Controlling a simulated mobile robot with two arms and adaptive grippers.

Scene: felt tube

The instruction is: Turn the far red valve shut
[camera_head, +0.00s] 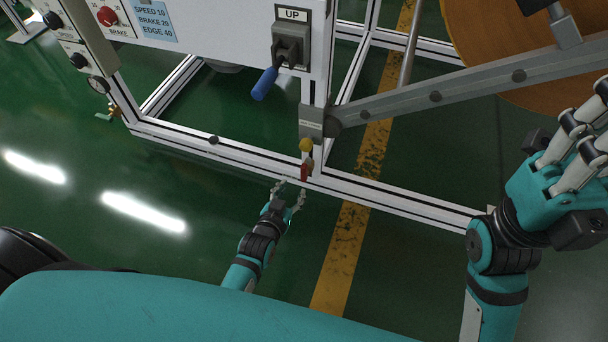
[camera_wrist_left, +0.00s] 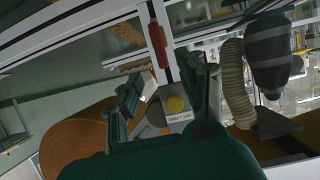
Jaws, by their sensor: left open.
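A small red valve handle (camera_head: 304,172) stands upright at the foot of the white frame's corner post, just below a round yellow knob (camera_head: 306,145). My left gripper (camera_head: 289,192) is open just in front of the red handle, fingers pointing towards it. I see no contact with the handle. My right gripper (camera_head: 590,125) is raised at the right edge, partly cut off, away from the valve.
A grey arm (camera_head: 450,87) runs from the post to the right, by a large brown disc (camera_head: 500,35). A blue-handled lever (camera_head: 264,83) hangs above. The low white rail (camera_head: 390,201) crosses in front. A small brass fitting (camera_head: 112,111) is at far left. Green floor is open at left.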

